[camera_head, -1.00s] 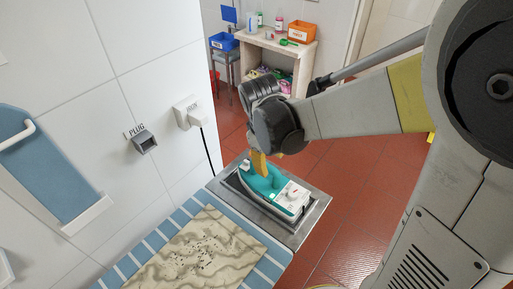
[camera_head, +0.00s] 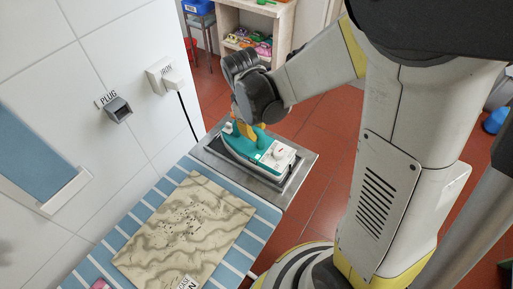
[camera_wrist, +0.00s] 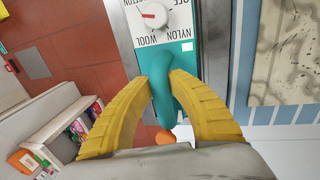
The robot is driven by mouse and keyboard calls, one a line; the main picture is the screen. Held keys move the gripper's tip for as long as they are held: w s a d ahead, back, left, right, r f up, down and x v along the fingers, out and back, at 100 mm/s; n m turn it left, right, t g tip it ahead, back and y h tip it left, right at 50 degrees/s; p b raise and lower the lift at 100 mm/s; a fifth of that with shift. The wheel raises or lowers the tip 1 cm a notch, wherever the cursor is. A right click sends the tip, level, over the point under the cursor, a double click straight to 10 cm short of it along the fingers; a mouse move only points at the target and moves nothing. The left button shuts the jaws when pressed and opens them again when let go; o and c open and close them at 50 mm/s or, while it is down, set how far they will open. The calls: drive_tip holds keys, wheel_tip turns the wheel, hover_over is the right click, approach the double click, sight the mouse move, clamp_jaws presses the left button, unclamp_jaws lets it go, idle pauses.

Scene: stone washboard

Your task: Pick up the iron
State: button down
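The iron (camera_head: 263,153) is teal and white and sits in the metal tray (camera_head: 299,184) at the end of the ironing board. My gripper (camera_head: 250,133) is over it, pointing down, with its yellow fingers at the handle. In the wrist view, the teal handle (camera_wrist: 163,92) lies between the two yellow fingertips, which appear to touch it on both sides. The iron's dial and fabric labels (camera_wrist: 155,18) show above the handle. The iron's underside is hidden, and I see no clear gap between it and the tray.
A patterned cloth (camera_head: 186,232) lies on the blue-striped board (camera_head: 150,212) in front of the tray. A tiled wall with a plug holder (camera_head: 118,109) and a socket with plug and cable (camera_head: 165,76) stands on the left. A shelf (camera_head: 252,16) stands behind. Red floor is open to the right.

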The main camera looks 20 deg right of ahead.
drive_tip(key=shift+r, duration=0.1)
drive_tip(key=shift+r+p, duration=0.95)
drive_tip(key=shift+r, duration=1.15)
drive_tip(key=s+d+r+p, duration=0.3)
drive_tip(key=s+d+r, duration=0.3)
drive_tip(key=s+d, duration=0.2)
drive_tip(key=shift+s+r+p, duration=0.2)
drive_tip(key=shift+r+p, duration=0.15)
drive_tip(key=c, duration=2.2)
unclamp_jaws()
clamp_jaws()
